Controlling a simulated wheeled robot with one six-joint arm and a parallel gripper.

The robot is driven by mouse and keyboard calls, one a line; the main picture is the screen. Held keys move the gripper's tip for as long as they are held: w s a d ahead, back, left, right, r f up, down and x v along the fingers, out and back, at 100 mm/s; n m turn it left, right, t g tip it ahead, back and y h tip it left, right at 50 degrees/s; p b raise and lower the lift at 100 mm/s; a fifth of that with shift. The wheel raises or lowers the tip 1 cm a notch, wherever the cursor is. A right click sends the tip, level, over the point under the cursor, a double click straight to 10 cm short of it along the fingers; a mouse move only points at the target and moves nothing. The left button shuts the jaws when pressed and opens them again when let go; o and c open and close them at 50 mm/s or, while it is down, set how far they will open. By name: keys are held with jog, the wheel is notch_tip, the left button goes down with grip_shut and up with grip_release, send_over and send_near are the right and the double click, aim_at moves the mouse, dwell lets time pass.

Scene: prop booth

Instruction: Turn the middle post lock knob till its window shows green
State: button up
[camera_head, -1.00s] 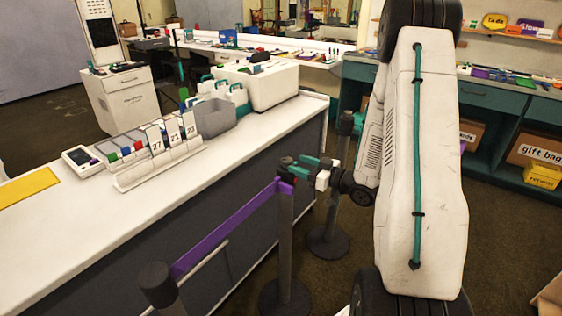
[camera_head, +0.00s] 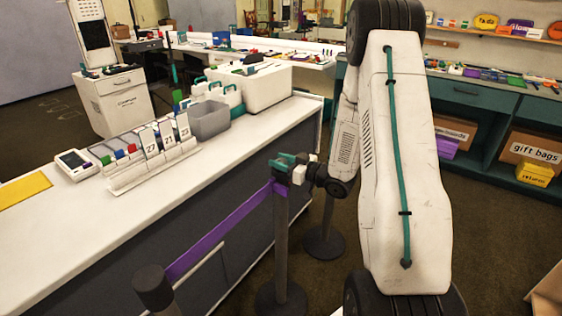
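The middle post (camera_head: 281,235) is a dark upright post on a round base in front of the counter, with a purple belt running left from its head. My gripper (camera_head: 283,161), with teal fingers, is at the top of this post, reaching in from the right. The fingers overlap the post head in the picture. The lock knob and its window cannot be made out behind them. I cannot tell whether the fingers are apart or closed on the knob.
A near post (camera_head: 153,284) holds the other end of the purple belt (camera_head: 222,230). Another post (camera_head: 325,215) stands behind my arm. The white counter (camera_head: 75,232), with number cards and a grey bin (camera_head: 208,120), runs along the left. Shelves stand at the right.

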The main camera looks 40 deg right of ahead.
jog(key=shift+d+y, duration=0.15)
jog(key=shift+y, duration=0.15)
jog(key=n+g+y, duration=0.3)
jog(key=y, duration=0.1)
jog(key=shift+n, duration=0.3)
jog(key=shift+n+g+y, duration=1.9)
jog(key=shift+g+y, duration=0.1)
jog(key=shift+g, duration=0.6)
jog(key=o, duration=1)
jog(key=shift+c, duration=0.2)
jog(key=v, duration=0.7)
jog(key=shift+s+d+f, duration=0.1)
jog(key=shift+s+d, duration=0.1)
jog(key=shift+d, duration=0.1)
